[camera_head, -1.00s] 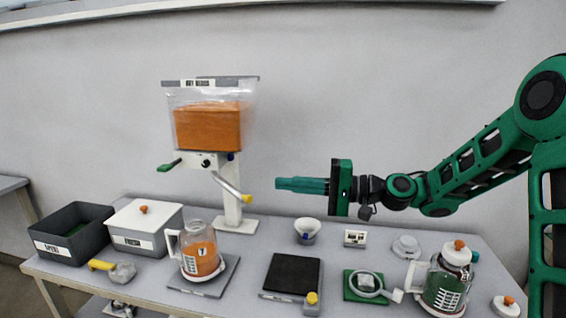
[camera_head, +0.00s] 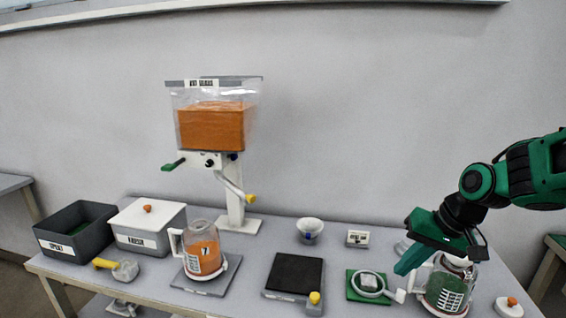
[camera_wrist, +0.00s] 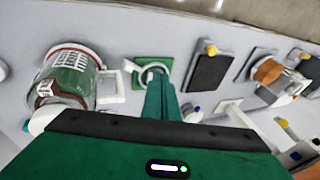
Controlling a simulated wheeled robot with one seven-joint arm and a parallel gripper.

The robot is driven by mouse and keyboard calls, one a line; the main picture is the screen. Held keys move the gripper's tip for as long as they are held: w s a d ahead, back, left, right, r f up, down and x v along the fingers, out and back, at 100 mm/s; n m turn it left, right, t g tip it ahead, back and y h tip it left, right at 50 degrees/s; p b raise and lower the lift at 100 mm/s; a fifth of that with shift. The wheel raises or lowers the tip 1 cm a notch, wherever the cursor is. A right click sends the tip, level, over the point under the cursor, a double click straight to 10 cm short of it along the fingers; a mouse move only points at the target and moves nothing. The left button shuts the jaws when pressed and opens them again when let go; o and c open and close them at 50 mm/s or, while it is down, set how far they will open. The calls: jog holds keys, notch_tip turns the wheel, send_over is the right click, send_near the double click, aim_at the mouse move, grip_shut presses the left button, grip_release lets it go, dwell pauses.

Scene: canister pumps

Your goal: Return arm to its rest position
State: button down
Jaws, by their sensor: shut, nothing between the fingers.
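My arm reaches in from the right in the head view. My green gripper (camera_head: 408,262) points down and left over the right part of the table, with its fingers together and nothing between them. In the wrist view the shut fingers (camera_wrist: 161,95) show in the middle, pointing away toward a green pad. My gripper overlaps the jug (camera_head: 447,290) with dark green contents in the head view and hides part of its top and handle. That jug also shows at the left of the wrist view (camera_wrist: 72,78).
A green pad (camera_head: 353,285) with a strainer, a black pad (camera_head: 296,274), a jug of orange grains (camera_head: 203,255) and a hopper (camera_head: 210,127) stand to the left. A dark bin (camera_head: 75,232) and white box (camera_head: 147,228) sit farther left. The space above the table's middle is clear.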

jog(key=s+d+m+g+h, duration=0.1)
jog(key=s+d+m, duration=0.1)
jog(key=s+d, duration=0.4)
jog(key=s+d+m+g+h, duration=0.2)
jog(key=s+d, duration=0.5)
jog(key=s, duration=0.9)
jog(key=shift+s+r, duration=0.15)
jog(key=shift+r, duration=0.1)
jog(key=shift+d, duration=0.1)
jog(key=shift+w+f, duration=0.25)
jog(key=shift+w, duration=0.4)
